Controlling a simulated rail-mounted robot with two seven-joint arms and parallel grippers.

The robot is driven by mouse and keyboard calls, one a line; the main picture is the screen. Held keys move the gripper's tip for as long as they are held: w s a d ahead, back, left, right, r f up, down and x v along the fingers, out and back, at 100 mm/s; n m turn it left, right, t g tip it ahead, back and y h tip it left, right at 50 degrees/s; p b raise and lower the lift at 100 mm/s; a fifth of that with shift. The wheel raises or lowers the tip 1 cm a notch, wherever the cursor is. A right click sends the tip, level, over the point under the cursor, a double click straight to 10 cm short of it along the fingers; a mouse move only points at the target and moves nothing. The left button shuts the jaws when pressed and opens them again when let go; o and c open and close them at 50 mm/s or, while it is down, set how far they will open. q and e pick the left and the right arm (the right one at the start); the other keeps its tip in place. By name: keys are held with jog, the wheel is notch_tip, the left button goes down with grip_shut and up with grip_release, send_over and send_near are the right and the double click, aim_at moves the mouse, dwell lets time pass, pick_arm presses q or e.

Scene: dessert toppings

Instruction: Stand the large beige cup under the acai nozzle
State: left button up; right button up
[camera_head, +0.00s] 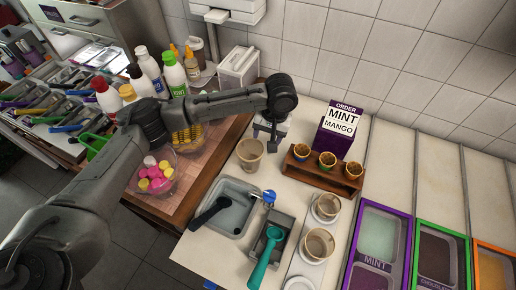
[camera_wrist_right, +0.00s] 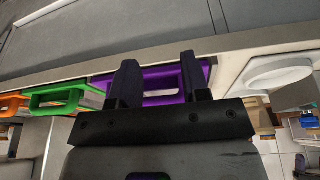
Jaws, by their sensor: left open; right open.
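A beige cup (camera_head: 250,155) stands upright on the white counter, below and left of my left gripper (camera_head: 268,130). The left gripper points down, open, and partly hidden under its wrist; it looks empty and apart from the cup. Two more beige cups (camera_head: 327,207) and (camera_head: 318,245) stand on round white plates at the front right. Which cup is the largest is hard to tell. A white wall-mounted dispenser (camera_head: 228,12) shows at the top; no acai label is readable. My right gripper (camera_wrist_right: 160,82) is open and empty, with a purple tub frame behind its fingers.
A wooden rack (camera_head: 322,172) with several small cups and an order sign reading MINT MANGO (camera_head: 338,128) stand right of the left gripper. A sink (camera_head: 222,207) and a scoop holder (camera_head: 270,238) lie in front. Bottles (camera_head: 172,72) and a candy bowl (camera_head: 152,178) stand left. Topping tubs (camera_head: 378,238) line the right.

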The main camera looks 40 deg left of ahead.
pick_arm(q)
jog(key=o, duration=0.7)
jog(key=shift+o, duration=0.2)
